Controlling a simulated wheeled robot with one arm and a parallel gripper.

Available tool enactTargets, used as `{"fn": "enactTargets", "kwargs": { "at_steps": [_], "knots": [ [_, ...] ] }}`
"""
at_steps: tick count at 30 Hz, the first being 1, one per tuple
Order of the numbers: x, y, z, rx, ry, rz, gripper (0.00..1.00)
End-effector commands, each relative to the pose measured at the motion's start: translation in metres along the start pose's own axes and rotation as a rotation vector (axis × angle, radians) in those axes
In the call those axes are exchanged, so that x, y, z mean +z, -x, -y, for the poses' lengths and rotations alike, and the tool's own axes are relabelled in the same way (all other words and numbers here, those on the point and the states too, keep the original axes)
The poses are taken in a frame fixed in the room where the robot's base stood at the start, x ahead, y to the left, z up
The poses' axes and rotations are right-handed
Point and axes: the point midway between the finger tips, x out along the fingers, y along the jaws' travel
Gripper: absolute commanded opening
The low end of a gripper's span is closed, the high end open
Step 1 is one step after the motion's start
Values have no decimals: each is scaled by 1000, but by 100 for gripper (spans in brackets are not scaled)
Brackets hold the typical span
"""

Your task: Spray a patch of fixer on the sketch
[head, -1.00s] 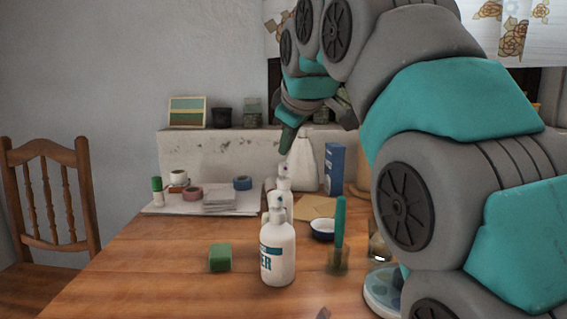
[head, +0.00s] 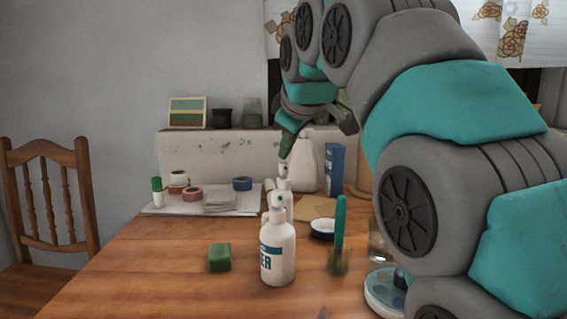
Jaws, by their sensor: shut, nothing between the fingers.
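A white spray bottle (head: 278,254) with a blue label ending in "ER" stands upright at the front of the wooden table. A tan sheet (head: 314,209) lies behind and right of the bottles. A pale sheet (head: 160,208) lies at the back left. I cannot make out a drawing on either, so I cannot tell which is the sketch.
A green block (head: 220,257) sits left of the front bottle. A green-handled brush (head: 341,222) stands to its right, near a dark-rimmed bowl (head: 322,229). A blue box (head: 334,170) and a large white container (head: 304,165) stand behind. The front left tabletop is clear.

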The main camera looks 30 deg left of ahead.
Motion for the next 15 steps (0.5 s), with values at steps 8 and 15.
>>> {"fn": "enactTargets", "kwargs": {
  "at_steps": [8,15],
  "knots": [
    [2,-2,2,0,0,0,0],
    [3,-4,3,0,0,1,0]
  ]
}}
